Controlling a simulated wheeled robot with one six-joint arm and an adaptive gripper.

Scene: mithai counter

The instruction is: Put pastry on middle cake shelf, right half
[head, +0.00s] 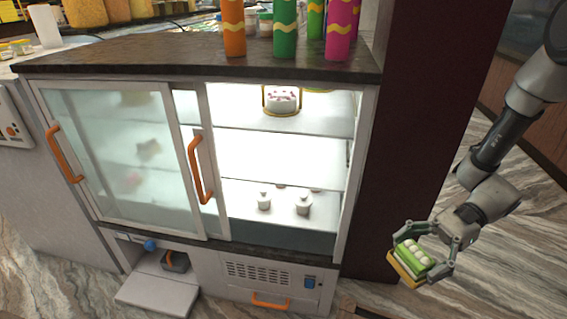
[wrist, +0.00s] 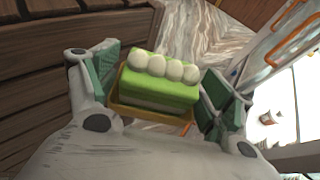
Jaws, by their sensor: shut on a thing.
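The pastry (head: 414,256) is a green block with a row of white balls on top, sitting on a small golden tray (head: 404,269). My gripper (head: 427,254) is shut on it, to the right of the cabinet and apart from it. In the wrist view the pastry (wrist: 158,82) lies between the green finger pads. The glass cabinet (head: 345,205) has its right half uncovered. Its middle shelf (head: 280,158) looks empty there.
The sliding door (head: 110,150) with orange handles covers the left half, where blurred items show. Small white pots (head: 303,204) stand on the lowest level. Colourful cylinders (head: 284,30) stand on the dark top. A dark red pillar (head: 415,130) stands right of the cabinet.

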